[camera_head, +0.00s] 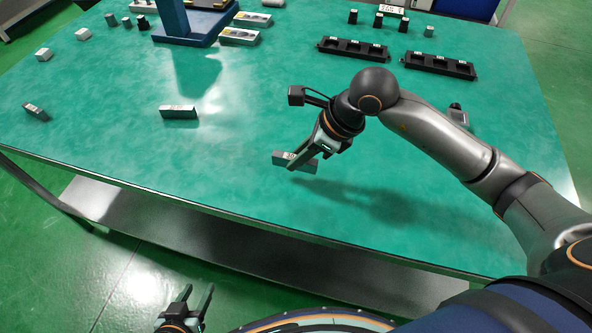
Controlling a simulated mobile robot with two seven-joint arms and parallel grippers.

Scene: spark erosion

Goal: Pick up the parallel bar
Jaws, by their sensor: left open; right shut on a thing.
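A grey metal parallel bar (279,158) with a dark marking on its top is at the middle of the green table. My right gripper (297,158) is shut on it, with the bar's two ends showing on either side of the fingers. I cannot tell for sure whether the bar touches the table top. A similar bar (180,112) lies to its left, and a smaller one (36,111) lies at the far left. My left gripper (197,299) is open and empty, low in front of the table's near edge.
The green table (130,150) is clear around the bars. Two black slotted racks (353,49) (440,65) stand at the back right. A blue stand (187,35), boxed plates (239,36) and several small blocks (44,54) stand at the back left.

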